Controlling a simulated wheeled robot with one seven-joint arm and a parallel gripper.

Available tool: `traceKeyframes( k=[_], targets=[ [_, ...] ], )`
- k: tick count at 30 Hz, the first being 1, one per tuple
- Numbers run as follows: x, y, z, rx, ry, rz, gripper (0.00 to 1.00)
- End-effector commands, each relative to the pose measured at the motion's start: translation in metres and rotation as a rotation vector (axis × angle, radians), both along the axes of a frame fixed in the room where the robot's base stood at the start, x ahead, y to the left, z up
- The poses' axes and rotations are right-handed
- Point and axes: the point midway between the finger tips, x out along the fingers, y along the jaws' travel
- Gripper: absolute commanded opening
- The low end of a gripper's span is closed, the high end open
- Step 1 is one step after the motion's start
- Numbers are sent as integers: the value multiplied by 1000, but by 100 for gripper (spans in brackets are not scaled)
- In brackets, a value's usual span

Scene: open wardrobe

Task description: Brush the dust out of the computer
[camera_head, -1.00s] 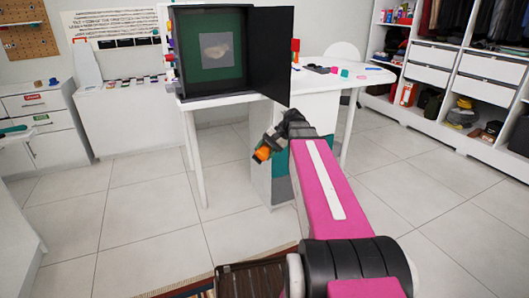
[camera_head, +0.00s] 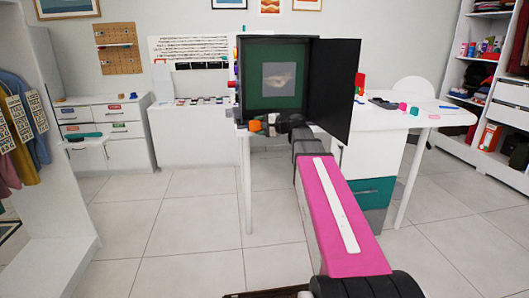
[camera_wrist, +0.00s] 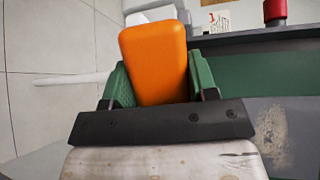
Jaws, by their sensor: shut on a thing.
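The computer (camera_head: 246,65) is a black open case on the white desk, its door swung open to the right. Inside is a green board with a grey square that carries a pale dust patch (camera_head: 281,78). The dust also shows at the right of the wrist view (camera_wrist: 272,135). My gripper (camera_head: 268,124) is at the lower front edge of the case. In the wrist view my gripper (camera_wrist: 155,85) has its green fingers shut on an orange block-like handle (camera_wrist: 155,60), seemingly the brush. Its bristles cannot be made out.
The open case door (camera_head: 338,85) stands right of my arm. Small items lie on the white desk (camera_head: 400,117) to the right. A red object (camera_wrist: 275,12) is near the case's edge in the wrist view. The floor in front is clear.

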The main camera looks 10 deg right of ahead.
Motion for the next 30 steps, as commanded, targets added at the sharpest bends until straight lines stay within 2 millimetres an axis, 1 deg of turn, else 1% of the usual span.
traceKeyframes(
  k=[1, 5, 6, 9, 12, 15, 18, 21, 26, 30],
  targets=[
    [8, -1, 19, 8, -23, -46, 22],
    [24, -10, 63, 30, -71, -175, 22],
    [28, -14, 76, 33, -87, -214, 22],
    [36, -24, 106, 42, -122, -303, 22],
    [40, -34, 130, 46, -151, -375, 22],
    [43, -41, 148, 48, -172, -427, 22],
    [44, -46, 158, 48, -184, -459, 22],
    [45, -48, 162, 48, -188, -473, 22],
    [50, -48, 163, 48, -189, -476, 22],
    [60, -48, 163, 48, -189, -475, 22]
  ],
)
